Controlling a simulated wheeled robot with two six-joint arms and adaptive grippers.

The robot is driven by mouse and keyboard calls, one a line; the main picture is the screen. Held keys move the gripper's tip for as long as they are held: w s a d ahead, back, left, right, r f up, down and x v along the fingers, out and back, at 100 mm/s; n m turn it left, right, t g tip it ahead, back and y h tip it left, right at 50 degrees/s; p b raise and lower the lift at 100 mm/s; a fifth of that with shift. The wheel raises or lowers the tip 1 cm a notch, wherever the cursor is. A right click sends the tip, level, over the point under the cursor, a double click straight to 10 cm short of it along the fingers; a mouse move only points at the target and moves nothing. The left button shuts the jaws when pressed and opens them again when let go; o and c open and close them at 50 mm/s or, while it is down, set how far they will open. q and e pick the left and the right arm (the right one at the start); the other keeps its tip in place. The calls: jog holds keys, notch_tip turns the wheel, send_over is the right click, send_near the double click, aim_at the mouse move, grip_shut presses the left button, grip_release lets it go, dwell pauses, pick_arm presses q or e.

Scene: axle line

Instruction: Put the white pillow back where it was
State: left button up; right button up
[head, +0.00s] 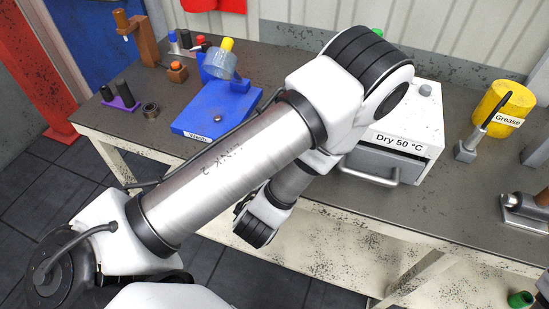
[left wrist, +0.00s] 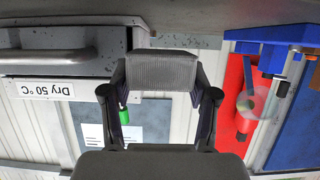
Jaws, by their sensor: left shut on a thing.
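My left gripper (left wrist: 163,88) shows in the left wrist view with its fingers apart around a grey, fine-textured block (left wrist: 163,71). It is shut on this block, seen against the drying oven front and the wall. The block looks grey rather than white, so I cannot tell for sure that it is the white pillow. In the head view my left arm crosses the middle of the picture, and the left gripper and the held block are hidden. No other white pillow can be made out. My right gripper is in neither view.
A white drying oven (head: 410,125) labelled "Dry 50 °C" stands on the bench (head: 420,205). A blue wash station (head: 215,115) is to its left. A yellow grease pot (head: 505,100) stands at right. A purple holder (head: 120,103) and dark ring (head: 150,109) are at left.

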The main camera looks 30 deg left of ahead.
pick_arm(q)
jog(key=w+a+b, duration=0.1)
jog(key=w+a+f+b, duration=0.1)
jog(key=a+b, duration=0.1)
jog(key=shift+w+f, duration=0.1)
jog(key=shift+w, duration=0.3)
jog(key=w+a+b, duration=0.1)
jog(key=w+a, duration=0.1)
jog(key=a, duration=0.1)
jog(key=shift+w+a, duration=0.15)
jog(key=shift+w, duration=0.25)
jog(key=a, duration=0.1)
jog(key=w+a+p, duration=0.2)
jog(key=shift+w+a+r, duration=0.1)
jog(key=shift+w+r, duration=0.15)
jog(key=f, duration=0.2)
jog(key=f+p, duration=0.1)
jog(key=shift+w+a+f, duration=0.1)
jog(key=shift+w+f, duration=0.1)
jog(key=shift+f, duration=0.25)
jog(key=shift+s+f, duration=0.1)
jog(key=shift+f, duration=0.05)
jog(key=o, duration=0.9)
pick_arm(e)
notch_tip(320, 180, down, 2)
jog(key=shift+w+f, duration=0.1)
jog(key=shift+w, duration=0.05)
